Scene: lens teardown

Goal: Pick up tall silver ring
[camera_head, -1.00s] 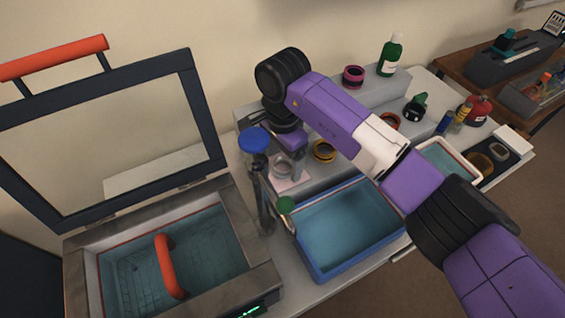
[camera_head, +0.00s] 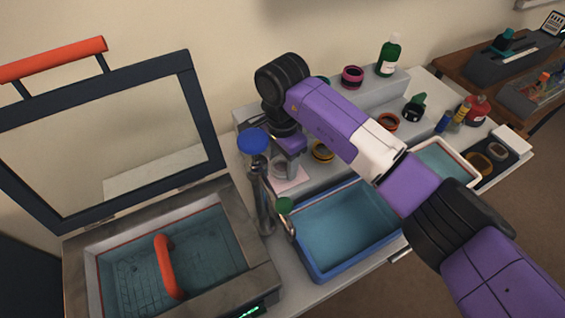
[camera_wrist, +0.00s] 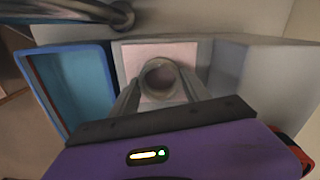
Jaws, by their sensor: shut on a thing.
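The tall silver ring (camera_wrist: 147,77) stands between my two fingers in the wrist view, over a pale pink square pad (camera_wrist: 132,56). My gripper (camera_wrist: 160,84) is shut on it, with one finger against each side. In the head view the ring (camera_head: 279,166) shows as a greyish cylinder at the pad (camera_head: 296,182), below my gripper (camera_head: 284,160). Part of it is hidden by my fingers. I cannot tell whether its base touches the pad.
A blue-rimmed basin (camera_head: 337,273) lies in front. A tap with a blue knob (camera_head: 253,141) stands close left of my gripper. A yellow ring (camera_head: 323,151) sits to the right. The open-lidded tank (camera_head: 257,283) is at left; a grey raised step (camera_head: 375,94) is behind.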

